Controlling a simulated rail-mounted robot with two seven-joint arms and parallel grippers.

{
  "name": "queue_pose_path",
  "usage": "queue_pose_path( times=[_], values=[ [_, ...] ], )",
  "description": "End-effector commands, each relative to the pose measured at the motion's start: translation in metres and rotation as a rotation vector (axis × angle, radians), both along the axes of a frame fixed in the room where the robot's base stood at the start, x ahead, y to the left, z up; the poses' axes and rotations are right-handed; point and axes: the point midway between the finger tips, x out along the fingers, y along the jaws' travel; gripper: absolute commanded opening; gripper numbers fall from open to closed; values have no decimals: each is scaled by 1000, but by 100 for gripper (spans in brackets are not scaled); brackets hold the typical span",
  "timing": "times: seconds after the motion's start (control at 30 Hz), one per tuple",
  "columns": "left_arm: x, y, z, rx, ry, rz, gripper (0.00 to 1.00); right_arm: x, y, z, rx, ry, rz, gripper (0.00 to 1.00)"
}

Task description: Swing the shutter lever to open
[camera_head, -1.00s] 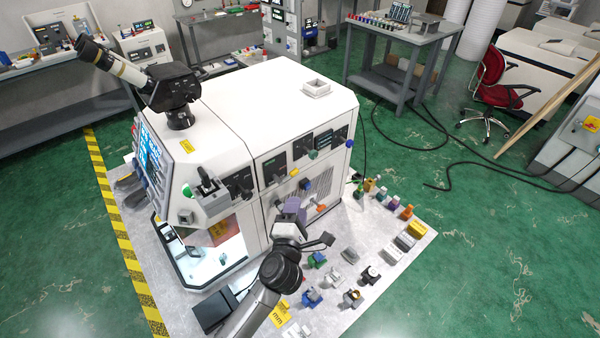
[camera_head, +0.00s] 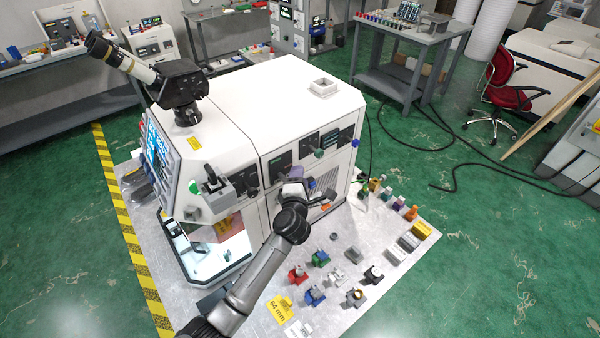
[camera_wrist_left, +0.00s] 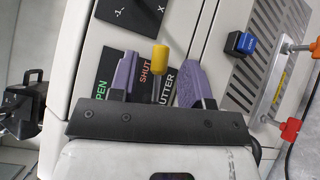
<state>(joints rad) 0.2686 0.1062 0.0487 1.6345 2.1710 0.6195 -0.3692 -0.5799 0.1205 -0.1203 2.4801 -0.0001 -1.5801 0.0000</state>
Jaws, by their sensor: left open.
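The shutter lever (camera_wrist_left: 159,58), a thin stem with a yellow knob, shows in the left wrist view in front of a black plate. The plate carries a green OPEN label (camera_wrist_left: 103,86) on the left and a red SHUT label (camera_wrist_left: 145,72) beside the lever. My left gripper (camera_wrist_left: 160,68) is open, with one purple finger on each side of the lever and visible gaps to it. In the head view my left gripper (camera_head: 296,186) is at the machine's side panel and hides the lever. My right gripper is not in view.
The white machine (camera_head: 270,100) has several panels and knobs. Several small coloured parts stand on the grey mat (camera_head: 335,285) in front.

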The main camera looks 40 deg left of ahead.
Motion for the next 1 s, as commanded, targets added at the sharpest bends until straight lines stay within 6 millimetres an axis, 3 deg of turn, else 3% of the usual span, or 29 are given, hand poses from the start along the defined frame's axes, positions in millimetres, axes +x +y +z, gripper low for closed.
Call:
queue_pose_path(
  times=[0.23,0.63,1.0],
  values=[
    [16,11,0,1,1,0,44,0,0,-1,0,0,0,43],
    [19,12,0,0,0,0,43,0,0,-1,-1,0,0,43],
    [19,12,0,0,0,0,8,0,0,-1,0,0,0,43]
  ],
)
